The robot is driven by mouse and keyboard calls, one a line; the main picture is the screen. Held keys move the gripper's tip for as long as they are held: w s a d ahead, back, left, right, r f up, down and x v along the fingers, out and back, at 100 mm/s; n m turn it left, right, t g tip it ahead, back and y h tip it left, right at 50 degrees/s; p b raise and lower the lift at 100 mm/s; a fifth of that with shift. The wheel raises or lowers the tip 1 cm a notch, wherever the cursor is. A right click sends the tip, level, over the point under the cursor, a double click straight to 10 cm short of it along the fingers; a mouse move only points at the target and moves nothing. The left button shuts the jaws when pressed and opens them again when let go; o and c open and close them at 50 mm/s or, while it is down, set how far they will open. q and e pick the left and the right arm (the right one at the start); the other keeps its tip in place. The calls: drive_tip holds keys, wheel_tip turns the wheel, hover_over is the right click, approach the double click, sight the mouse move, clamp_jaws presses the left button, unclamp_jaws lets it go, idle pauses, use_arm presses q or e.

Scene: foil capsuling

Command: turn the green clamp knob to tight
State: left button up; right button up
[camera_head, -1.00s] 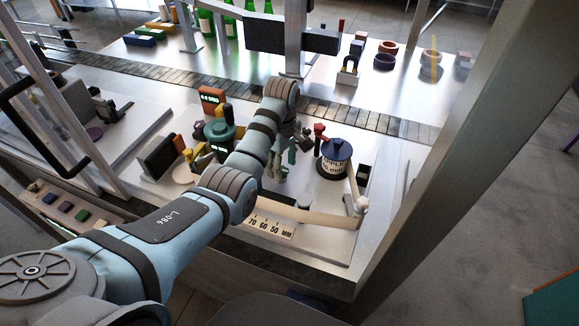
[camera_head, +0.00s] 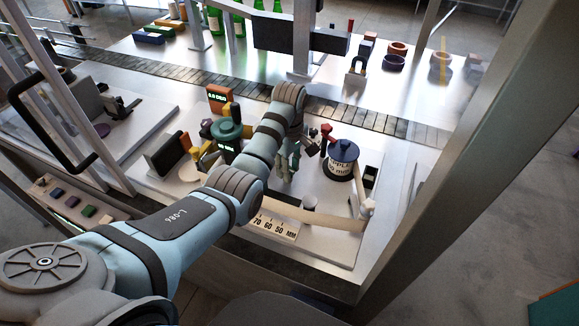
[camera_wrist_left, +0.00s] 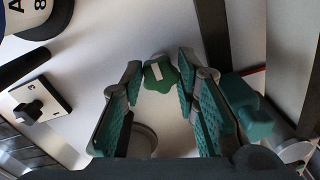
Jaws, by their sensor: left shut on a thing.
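The green clamp knob (camera_wrist_left: 160,74) shows in the left wrist view as a lobed green knob with a pale bar mark on its top. My left gripper (camera_wrist_left: 162,80) has its teal ribbed fingers on either side of the knob, with the tips shut on it. In the head view my left gripper (camera_head: 287,163) is low over the work plate, and the knob is hidden there by the gripper and arm. The clamp body under the knob cannot be made out. My right gripper is not in view.
A dark-topped labelled spool (camera_head: 342,160) stands just right of the gripper. A teal round device (camera_head: 226,130) stands to its left. A millimetre scale (camera_head: 274,227) lies in front. A small plate with a black knob (camera_wrist_left: 37,103) shows at the wrist view's left. A metal post is at right.

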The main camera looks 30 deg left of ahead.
use_arm(q)
drive_tip(key=m, duration=0.8)
drive_tip(key=shift+a, duration=0.1)
drive_tip(key=m, duration=0.5)
drive_tip(key=shift+s+a+r, duration=0.1)
drive_tip(key=shift+a+m, duration=0.1)
drive_tip(key=shift+m, duration=2.2)
drive_tip(key=o, duration=1.2)
drive_tip(key=shift+c, duration=0.2)
